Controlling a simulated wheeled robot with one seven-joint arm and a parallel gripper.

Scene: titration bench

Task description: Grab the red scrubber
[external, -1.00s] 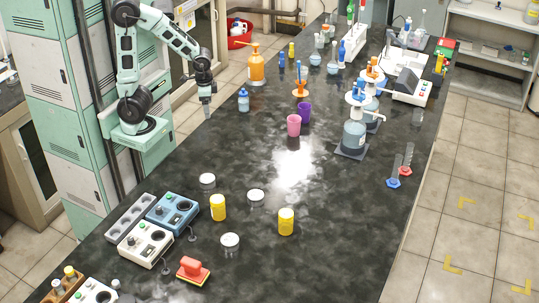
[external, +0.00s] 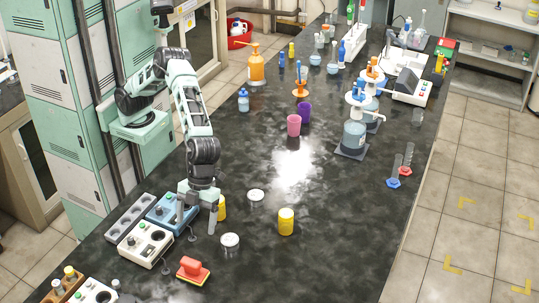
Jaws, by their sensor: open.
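The red scrubber (external: 193,269) lies on the dark bench at the lower left, with a red handle on top and a yellow layer at its base. My gripper (external: 196,230) hangs above the bench, up and slightly right of the scrubber in the picture. Its two fingers point down and are spread apart, with nothing held between them. The scrubber is fully in view and apart from the fingers.
A blue device (external: 158,211) and a white device (external: 146,244) stand left of my gripper. A yellow jar (external: 222,208) is partly hidden behind it, and a white-lidded dish (external: 230,240) sits to its right. Another yellow jar (external: 286,222) stands further right. Bench right of the scrubber is clear.

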